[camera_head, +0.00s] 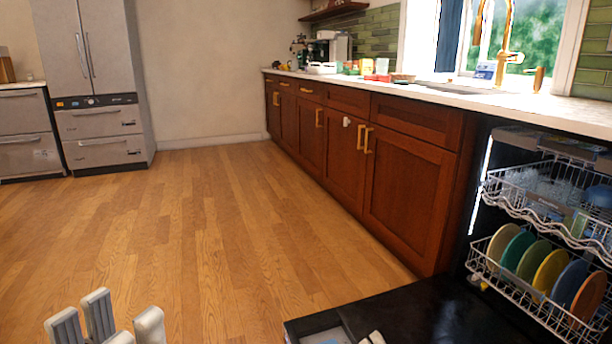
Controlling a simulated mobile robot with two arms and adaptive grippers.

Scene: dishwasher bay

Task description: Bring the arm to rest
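My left gripper (104,318) shows at the bottom left edge, over the wood floor. Its pale grey fingers stand up and apart, with nothing between them. The arm behind it is out of the frame. Small whitish tips (372,338) at the bottom edge, in front of the open dishwasher door, look like the ends of my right gripper. They are mostly cut off, so whether it is open or shut cannot be told.
The black dishwasher door (430,312) is folded down at the bottom right. The lower rack (508,284) holds several coloured plates, and the upper rack (520,205) holds dishes. Brown cabinets (405,190) line the right. The floor (190,225) at left is clear up to the fridge (85,50).

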